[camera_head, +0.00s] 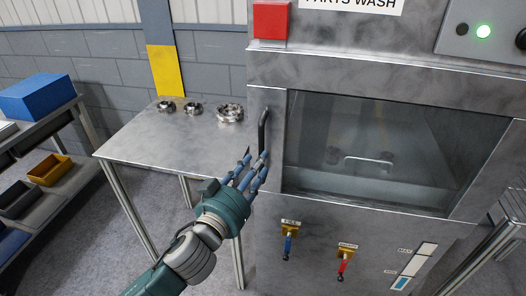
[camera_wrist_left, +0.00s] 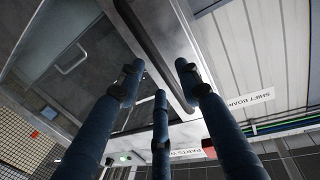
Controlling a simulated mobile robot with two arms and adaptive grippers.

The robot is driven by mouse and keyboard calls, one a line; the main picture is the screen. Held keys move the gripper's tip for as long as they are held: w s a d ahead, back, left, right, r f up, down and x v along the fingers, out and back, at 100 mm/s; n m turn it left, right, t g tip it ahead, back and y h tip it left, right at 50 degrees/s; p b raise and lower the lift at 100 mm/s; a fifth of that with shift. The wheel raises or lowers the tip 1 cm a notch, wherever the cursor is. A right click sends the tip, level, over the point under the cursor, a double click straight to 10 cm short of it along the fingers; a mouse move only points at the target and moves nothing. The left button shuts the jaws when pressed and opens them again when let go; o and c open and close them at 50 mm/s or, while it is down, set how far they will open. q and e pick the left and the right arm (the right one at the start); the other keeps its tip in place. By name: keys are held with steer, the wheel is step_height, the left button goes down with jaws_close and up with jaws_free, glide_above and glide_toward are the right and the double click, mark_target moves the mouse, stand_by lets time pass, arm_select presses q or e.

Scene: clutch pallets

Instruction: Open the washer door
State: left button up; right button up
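The parts washer door is a grey metal frame around a glass window (camera_head: 385,150); it looks closed and flush with the washer front. A dark vertical bar handle (camera_head: 263,131) is on its left side. My left gripper (camera_head: 254,160) is at the lower end of this handle, its blue fingers spread and pointing up at it. In the left wrist view the handle (camera_wrist_left: 150,45) runs between the spread fingers of my left gripper (camera_wrist_left: 158,80). The fingers look apart, not closed on the bar; contact cannot be told. My right gripper is not in view.
A metal side table (camera_head: 165,145) left of the washer holds several ring-shaped metal parts (camera_head: 230,112). Two valves, blue (camera_head: 288,245) and red (camera_head: 342,265), sit below the window. A shelf rack with a blue bin (camera_head: 38,97) and a yellow bin (camera_head: 50,170) stands at far left.

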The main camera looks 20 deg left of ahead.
arm_select(q)
steer(key=shift+w+d+p, duration=0.15)
steer(key=shift+w+p, duration=0.05)
steer(key=shift+w, duration=0.9)
steer(key=shift+w+d+p, duration=0.15)
steer(key=shift+w+p, duration=0.05)
steer(key=shift+w, duration=0.85)
steer(key=shift+c, duration=0.5)
jaws_close()
